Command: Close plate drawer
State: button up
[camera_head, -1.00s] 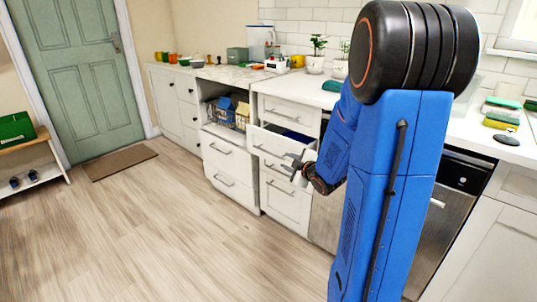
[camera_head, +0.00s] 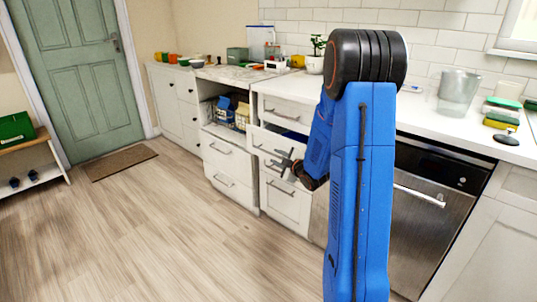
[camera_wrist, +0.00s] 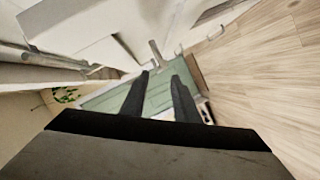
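The plate drawer is most likely the white drawer (camera_head: 266,147) below the top drawer of the middle cabinet. It stands pulled out, with something dark blue (camera_head: 296,135) showing inside. My gripper (camera_head: 281,163) is in front of this cabinet, near the lower part of the open drawer's front. In the wrist view my gripper (camera_wrist: 160,80) has its two dark fingers apart with nothing between them. I cannot tell whether a finger touches the drawer. My arm hides the right side of the cabinet.
A closed drawer (camera_head: 287,112) is above and a closed drawer front (camera_head: 286,204) below. To the left is an open shelf with a basket (camera_head: 231,117). A dishwasher (camera_head: 430,213) is to the right. The counter (camera_head: 440,112) runs above. The wooden floor (camera_head: 170,225) is clear.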

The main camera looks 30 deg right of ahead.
jog(key=x, duration=0.8)
jog(key=shift+c, duration=0.3)
grip_shut()
